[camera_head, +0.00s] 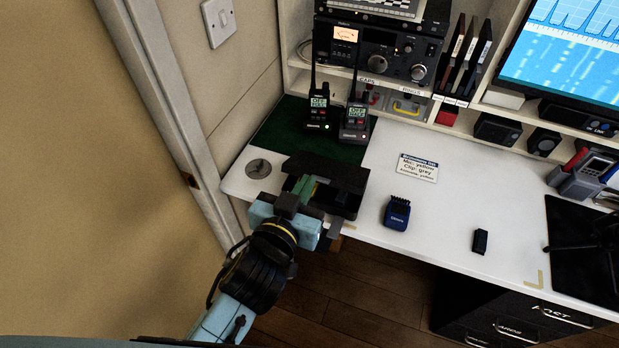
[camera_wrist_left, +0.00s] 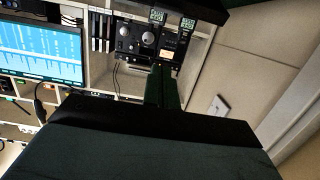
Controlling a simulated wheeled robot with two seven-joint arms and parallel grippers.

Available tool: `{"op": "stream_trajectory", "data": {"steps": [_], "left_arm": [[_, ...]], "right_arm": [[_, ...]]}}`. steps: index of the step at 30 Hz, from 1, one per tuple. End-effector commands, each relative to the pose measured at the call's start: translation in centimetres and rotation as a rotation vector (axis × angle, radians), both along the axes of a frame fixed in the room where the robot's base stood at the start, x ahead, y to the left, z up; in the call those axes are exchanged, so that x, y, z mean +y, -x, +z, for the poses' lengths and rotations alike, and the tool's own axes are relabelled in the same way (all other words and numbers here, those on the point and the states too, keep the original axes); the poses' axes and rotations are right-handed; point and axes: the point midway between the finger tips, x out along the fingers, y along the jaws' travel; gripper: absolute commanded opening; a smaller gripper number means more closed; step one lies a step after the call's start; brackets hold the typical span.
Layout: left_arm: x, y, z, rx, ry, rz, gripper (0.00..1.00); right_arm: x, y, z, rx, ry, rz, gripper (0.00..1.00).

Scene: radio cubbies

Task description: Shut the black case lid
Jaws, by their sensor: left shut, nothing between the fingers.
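The black case (camera_head: 345,201) sits near the front left edge of the white desk. Its lid (camera_head: 328,172) is raised partway above the base, with a dark gap between them. My left gripper (camera_head: 306,188) is shut and empty at the front left of the case, close to the lid; whether it touches the lid I cannot tell. In the left wrist view, the shut fingers (camera_wrist_left: 161,86) show in the middle. A large dark panel (camera_wrist_left: 140,150), probably the lid, fills the bottom of that view. My right gripper is not in view.
Two handheld radios (camera_head: 354,122) stand on a green mat (camera_head: 278,133) behind the case. A round grey disc (camera_head: 258,168) lies to its left. A blue device (camera_head: 397,213) and a small black block (camera_head: 480,241) lie to its right. The desk between them is clear.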

Motion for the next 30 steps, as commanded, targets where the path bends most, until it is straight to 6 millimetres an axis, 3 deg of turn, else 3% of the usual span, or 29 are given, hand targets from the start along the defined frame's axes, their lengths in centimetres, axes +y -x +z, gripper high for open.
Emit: {"op": "stream_trajectory", "data": {"steps": [15,21,30], "left_arm": [[-2.8,-9.1,-2.1,0.002,-0.004,0.0,0.0],[-2.2,-7.2,-4.9,0.007,-0.003,0.001,0.0],[-2.1,-6.7,-5.5,0.004,-0.002,0.0,0.0]], "right_arm": [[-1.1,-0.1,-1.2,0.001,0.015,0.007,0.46],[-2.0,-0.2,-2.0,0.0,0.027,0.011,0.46],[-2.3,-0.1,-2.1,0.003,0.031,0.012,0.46]]}}
